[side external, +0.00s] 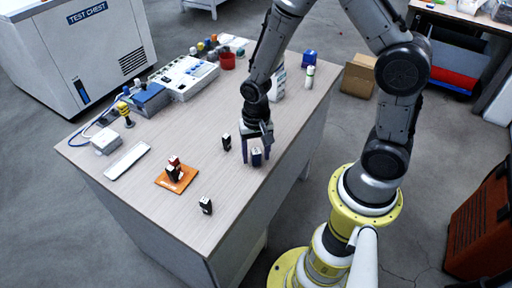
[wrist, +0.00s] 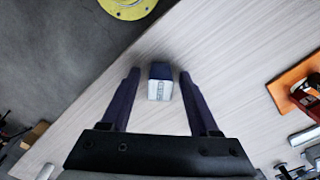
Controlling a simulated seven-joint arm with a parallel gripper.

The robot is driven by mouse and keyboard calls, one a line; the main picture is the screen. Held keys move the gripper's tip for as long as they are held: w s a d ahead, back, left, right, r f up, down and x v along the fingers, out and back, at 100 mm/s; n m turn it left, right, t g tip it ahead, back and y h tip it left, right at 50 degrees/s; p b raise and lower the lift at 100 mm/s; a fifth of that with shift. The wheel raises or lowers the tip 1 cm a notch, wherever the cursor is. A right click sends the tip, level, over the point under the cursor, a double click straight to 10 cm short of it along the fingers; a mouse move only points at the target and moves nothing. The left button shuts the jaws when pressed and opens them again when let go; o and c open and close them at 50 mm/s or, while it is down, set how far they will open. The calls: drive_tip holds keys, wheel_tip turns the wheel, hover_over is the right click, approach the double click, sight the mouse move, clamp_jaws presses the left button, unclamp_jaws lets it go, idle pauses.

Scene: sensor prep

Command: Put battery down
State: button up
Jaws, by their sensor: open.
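A small dark blue battery with a pale label (wrist: 160,88) stands on the table between the two fingers of my gripper (wrist: 159,76) in the wrist view. The fingers are apart, with a visible gap on each side of the battery. In the side view my gripper (side external: 256,152) points down at the table near its right edge, with the dark blue battery (side external: 256,158) between its fingers. The battery's underside is hidden, but it appears to rest on the tabletop.
An orange tray (side external: 186,183) holds a red, black and white item. Small black blocks stand nearby, one behind (side external: 227,142) and one near the front edge (side external: 205,205). A white tray (side external: 127,160), blue box (side external: 150,99) and red cup (side external: 228,61) are farther off.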

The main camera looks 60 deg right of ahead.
sight(256, 151)
wheel_tip(256, 151, up, 12)
drive_tip(key=s+r+n+t, duration=0.5)
drive_tip(key=s+r+n, duration=0.4)
drive_tip(key=s+r, duration=0.4)
drive_tip(key=shift+s+d+t, duration=0.25)
drive_tip(key=shift+s+t, duration=0.05)
drive_tip(key=shift+r, duration=0.1)
idle(0.9)
